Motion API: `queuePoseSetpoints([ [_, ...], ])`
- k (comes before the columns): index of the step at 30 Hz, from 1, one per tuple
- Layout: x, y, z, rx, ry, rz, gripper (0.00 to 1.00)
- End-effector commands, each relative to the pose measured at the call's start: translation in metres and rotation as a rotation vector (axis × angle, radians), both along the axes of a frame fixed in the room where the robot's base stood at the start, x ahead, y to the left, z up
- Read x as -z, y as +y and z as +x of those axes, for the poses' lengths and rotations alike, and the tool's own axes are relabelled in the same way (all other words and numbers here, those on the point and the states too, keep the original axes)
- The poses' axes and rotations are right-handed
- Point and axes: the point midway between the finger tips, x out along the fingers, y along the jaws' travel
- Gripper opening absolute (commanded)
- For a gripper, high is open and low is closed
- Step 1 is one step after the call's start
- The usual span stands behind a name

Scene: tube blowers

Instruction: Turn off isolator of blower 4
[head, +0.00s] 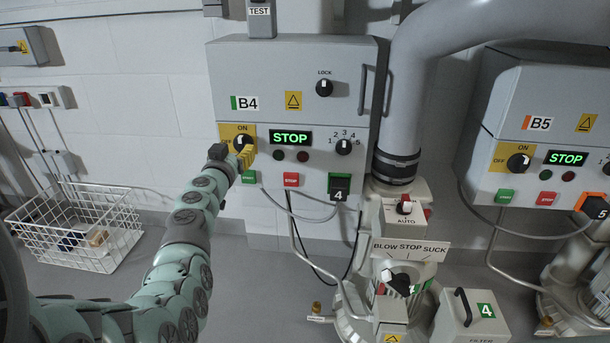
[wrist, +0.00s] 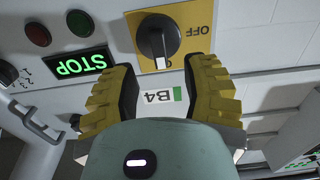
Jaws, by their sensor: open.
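The blower 4 box (head: 290,75) has a B4 label. Its isolator is a black round knob (wrist: 158,40) on a yellow plate (head: 229,131) at the lower left of the box. In the wrist view, which is upside down, the knob's white mark points to the picture's bottom, the ON side; OFF reads to its right. My gripper (wrist: 165,75) is open, with one yellow padded finger on either side below the knob, apart from it and empty. In the head view my gripper (head: 243,155) partly covers the knob.
A green STOP display (head: 291,138), a selector knob (head: 343,146) and green and red buttons sit close by on the box. A cable loops beneath. A large grey pipe (head: 402,95) stands right of it. Box B5 (head: 545,115) is farther right; a wire basket (head: 75,225) is at left.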

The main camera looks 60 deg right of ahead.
Motion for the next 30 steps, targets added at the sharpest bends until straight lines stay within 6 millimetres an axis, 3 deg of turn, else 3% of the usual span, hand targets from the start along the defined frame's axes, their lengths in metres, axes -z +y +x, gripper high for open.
queuePoseSetpoints([
  [12, 0.003, -0.034, 0.016, 0.002, 0.000, 0.001, 0.46],
  [25, 0.000, -0.038, 0.019, -0.001, 0.000, 0.000, 0.46],
  [26, 0.000, -0.038, 0.019, -0.001, 0.000, 0.000, 0.51],
  [30, 0.000, -0.037, 0.019, -0.001, 0.000, 0.000, 0.37],
])
